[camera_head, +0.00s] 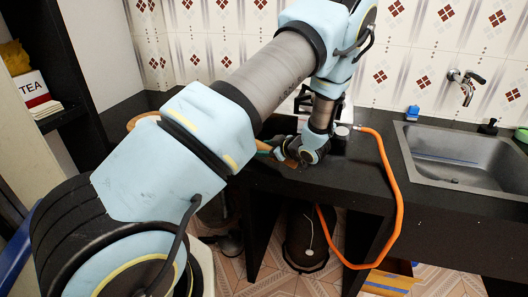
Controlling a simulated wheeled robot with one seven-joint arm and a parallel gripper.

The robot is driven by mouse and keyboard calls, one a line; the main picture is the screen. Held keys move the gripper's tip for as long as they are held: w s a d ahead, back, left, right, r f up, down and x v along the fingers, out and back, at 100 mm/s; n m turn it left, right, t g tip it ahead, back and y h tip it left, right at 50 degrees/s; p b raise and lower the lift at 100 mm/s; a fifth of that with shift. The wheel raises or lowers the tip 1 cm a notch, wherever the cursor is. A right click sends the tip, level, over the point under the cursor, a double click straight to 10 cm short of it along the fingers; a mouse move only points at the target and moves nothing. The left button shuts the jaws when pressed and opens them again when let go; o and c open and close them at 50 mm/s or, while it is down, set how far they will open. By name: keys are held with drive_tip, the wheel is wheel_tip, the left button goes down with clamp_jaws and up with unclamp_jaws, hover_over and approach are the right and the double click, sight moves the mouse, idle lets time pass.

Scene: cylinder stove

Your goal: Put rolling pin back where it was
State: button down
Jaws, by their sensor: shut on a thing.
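My gripper (290,158) is low over the dark counter (350,170), left of the sink. It is shut on the rolling pin (263,147), of which only a small brown piece shows beside the jaws. My arm hides most of the pin, and the fingertips are hard to make out. A tan wooden piece (143,119) shows on the far side of my arm at the left; I cannot tell whether it belongs to the pin.
An orange hose (391,190) runs over the counter edge and down to a dark cylinder (305,240) below. A sink (460,155) with a tap (466,84) is at the right. A shelf with a TEA box (31,88) is at the left. My arm blocks the middle.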

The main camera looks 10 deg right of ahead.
drive_tip(key=shift+f, duration=1)
drive_tip(key=shift+f, duration=0.2)
drive_tip(key=shift+c, duration=1.2)
unclamp_jaws()
drive_tip(key=shift+r, duration=0.1)
